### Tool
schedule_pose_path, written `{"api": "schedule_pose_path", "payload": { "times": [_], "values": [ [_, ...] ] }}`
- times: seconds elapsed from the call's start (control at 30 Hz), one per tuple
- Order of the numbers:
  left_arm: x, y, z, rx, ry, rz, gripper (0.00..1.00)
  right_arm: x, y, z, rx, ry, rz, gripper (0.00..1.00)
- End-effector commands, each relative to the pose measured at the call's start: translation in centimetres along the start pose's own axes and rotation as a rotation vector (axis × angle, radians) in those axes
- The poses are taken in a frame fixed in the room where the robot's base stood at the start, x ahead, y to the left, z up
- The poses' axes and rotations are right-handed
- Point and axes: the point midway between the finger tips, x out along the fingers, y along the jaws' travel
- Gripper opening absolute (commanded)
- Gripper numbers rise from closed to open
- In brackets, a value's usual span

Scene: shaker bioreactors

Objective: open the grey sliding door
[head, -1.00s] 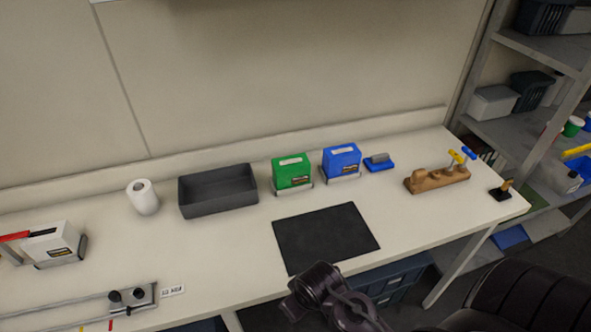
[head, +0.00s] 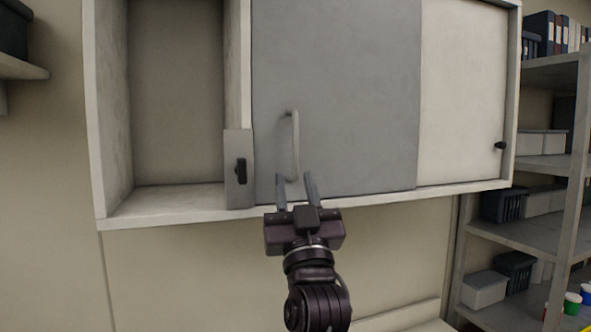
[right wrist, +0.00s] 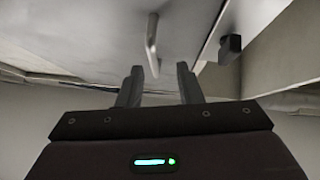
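The grey sliding door (head: 350,95) covers the middle of the wall cabinet. Its upright bar handle (head: 294,146) is near the door's left edge. The handle also shows in the right wrist view (right wrist: 152,44), beyond the fingertips. My left gripper is not in view.
A grey plate with a black latch (head: 241,172) sits just left of the door. The cabinet's left compartment (head: 175,95) is open and empty. A pale panel (head: 462,95) with a black knob is to the right. Shelving (head: 530,165) with bins stands at far right.

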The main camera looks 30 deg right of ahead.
Motion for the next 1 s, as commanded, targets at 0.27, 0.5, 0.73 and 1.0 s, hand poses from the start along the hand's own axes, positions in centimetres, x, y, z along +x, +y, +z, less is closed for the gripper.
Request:
{"api": "schedule_pose_path", "payload": {
  "times": [0.27, 0.5, 0.73, 1.0],
  "values": [
    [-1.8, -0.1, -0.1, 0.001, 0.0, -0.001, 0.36, 2.7, 1.0, -2.6, 0.001, 0.061, 0.033, 0.32],
    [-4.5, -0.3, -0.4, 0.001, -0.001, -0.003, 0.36, 6.6, 1.1, -2.8, 0.001, 0.059, 0.031, 0.32],
    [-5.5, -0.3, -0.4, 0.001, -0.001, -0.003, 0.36, 8.3, 1.1, -2.5, 0.003, 0.059, 0.031, 0.32],
    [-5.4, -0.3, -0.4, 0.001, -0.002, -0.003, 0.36, 8.3, 1.1, -2.4, 0.003, 0.058, 0.031, 0.32]
  ]
}}
